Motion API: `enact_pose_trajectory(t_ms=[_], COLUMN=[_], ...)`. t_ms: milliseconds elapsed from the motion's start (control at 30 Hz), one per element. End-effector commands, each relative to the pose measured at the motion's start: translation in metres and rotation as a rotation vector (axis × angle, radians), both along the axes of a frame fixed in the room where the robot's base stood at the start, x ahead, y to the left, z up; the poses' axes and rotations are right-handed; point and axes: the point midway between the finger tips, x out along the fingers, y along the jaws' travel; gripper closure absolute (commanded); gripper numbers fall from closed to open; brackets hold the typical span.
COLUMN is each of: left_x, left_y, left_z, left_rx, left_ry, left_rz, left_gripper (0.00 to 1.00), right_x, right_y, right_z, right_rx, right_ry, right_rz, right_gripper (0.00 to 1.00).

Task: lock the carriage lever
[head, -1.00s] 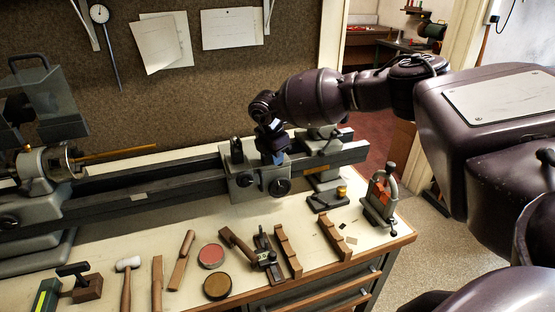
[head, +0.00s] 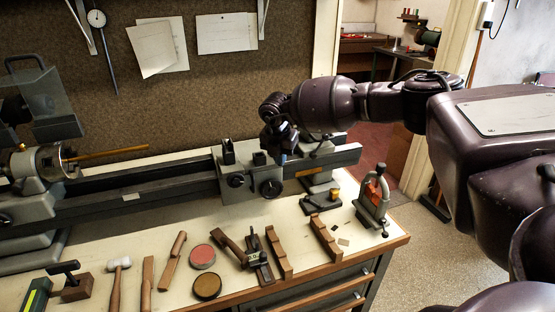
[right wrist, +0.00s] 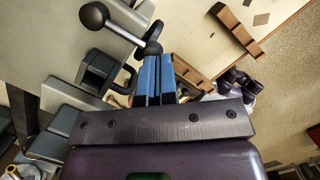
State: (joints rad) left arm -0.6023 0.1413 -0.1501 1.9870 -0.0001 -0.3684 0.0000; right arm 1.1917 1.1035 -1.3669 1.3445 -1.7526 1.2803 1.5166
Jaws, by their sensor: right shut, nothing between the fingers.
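The grey carriage (head: 240,186) sits on the lathe bed (head: 185,191) with dark round knobs on its front. My right gripper (head: 285,146) is at the carriage's right end, just above the bed. In the right wrist view its blue fingers (right wrist: 155,75) are shut together and empty. A metal lever (right wrist: 122,31) with a ball at each end lies just beyond the fingertips; its near ball is close to them, and I cannot tell whether they touch. The gripper and wrist hide the lever in the head view. My left gripper is out of view.
Wooden blocks (head: 325,236), a mallet (head: 118,272), a red tin (head: 203,256) and a brown tin (head: 207,286) lie along the front. The headstock chuck (head: 48,163) is at the left. Open floor lies to the right.

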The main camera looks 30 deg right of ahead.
Motion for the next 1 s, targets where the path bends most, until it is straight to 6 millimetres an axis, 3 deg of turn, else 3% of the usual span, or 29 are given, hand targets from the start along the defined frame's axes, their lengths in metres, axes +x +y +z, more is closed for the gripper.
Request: enact_pose_trajectory(t_ms=[600,1000], left_x=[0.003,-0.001], left_y=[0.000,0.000], left_z=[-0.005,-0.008], left_rx=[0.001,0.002], left_ry=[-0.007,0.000], left_rz=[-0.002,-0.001], left_gripper=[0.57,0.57], right_x=[-0.002,-0.002], right_y=[-0.022,-0.027], right_z=[-0.001,-0.001], right_rx=[0.000,-0.001], right_ry=[0.001,0.001], right_rz=[0.293,0.288], right_gripper=[1.00,1.00])
